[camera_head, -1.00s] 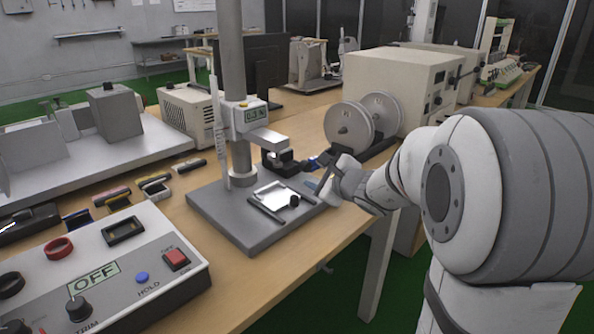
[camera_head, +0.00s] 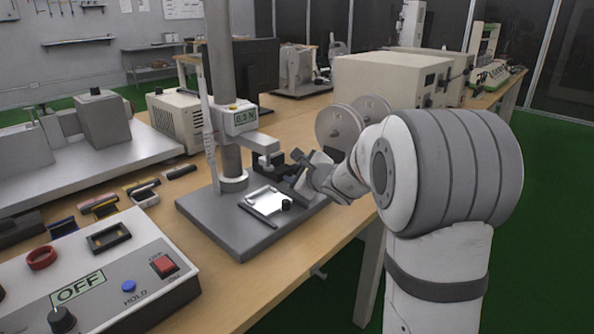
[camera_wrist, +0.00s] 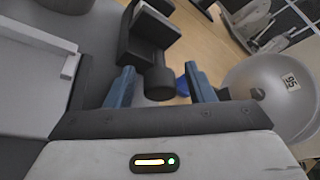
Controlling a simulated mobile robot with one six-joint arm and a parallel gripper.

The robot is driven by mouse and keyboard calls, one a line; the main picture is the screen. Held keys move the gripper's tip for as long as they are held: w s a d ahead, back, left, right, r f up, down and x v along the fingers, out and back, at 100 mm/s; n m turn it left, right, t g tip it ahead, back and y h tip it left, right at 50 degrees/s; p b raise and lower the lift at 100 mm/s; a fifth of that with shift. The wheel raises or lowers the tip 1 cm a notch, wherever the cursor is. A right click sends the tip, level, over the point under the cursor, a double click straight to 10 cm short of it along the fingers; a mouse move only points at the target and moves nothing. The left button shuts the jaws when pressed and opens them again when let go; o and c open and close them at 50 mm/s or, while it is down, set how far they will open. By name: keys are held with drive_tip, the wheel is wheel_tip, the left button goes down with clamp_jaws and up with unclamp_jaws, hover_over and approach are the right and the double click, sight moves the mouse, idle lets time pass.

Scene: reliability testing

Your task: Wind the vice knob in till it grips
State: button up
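The vice is a small dark block (camera_head: 268,164) beside the column of the test stand in the head view, partly hidden by my wrist. In the wrist view the vice (camera_wrist: 150,35) shows two black jaws with a gap between them, and nothing shows in that gap. Its round dark knob (camera_wrist: 159,83) faces my gripper. My gripper (camera_wrist: 160,70) has its two blue fingers apart, one on each side of the knob, with space visible on both sides. The head view shows my gripper (camera_head: 298,172) low over the stand's right side; the knob is hidden there.
A reel (camera_wrist: 275,95) stands close on the right. A small blue thing (camera_wrist: 183,86) lies beyond the knob. A control box (camera_head: 130,262) is at front left.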

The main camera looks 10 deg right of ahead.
drive_tip(key=c, duration=0.9)
drive_tip(key=shift+r+p, duration=0.15)
drive_tip(key=shift+p, duration=0.45)
drive_tip(key=m+p, duration=0.1)
drive_tip(key=p, duration=0.1)
drive_tip(key=m+g+p, duration=0.1)
drive_tip(key=p, duration=0.1)
drive_tip(key=shift+r+y+p, duration=0.25)
drive_tip(key=shift+y+p, duration=0.1)
drive_tip(key=shift+y, duration=0.05)
drive_tip(key=m+g+y+p, duration=0.1)
drive_tip(key=m+p, duration=0.2)
drive_tip(key=p, duration=0.4)
drive_tip(key=shift+d+g+y, duration=0.1)
drive_tip(key=shift+g+y, duration=0.2)
drive_tip(key=shift+g, duration=0.1)
drive_tip(key=m+g+y+p, duration=0.1)
drive_tip(key=m+y+p, duration=0.1)
drive_tip(key=p, duration=0.4)
drive_tip(key=shift+w+m, duration=0.1)
drive_tip(key=shift+m, duration=0.5)
drive_tip(key=m+y+p, duration=0.1)
drive_tip(key=p, duration=0.1)
drive_tip(key=m+g+y+p, duration=0.1)
drive_tip(key=m+p, duration=0.1)
drive_tip(key=shift+f+p, duration=0.25)
drive_tip(key=shift+p, duration=0.15)
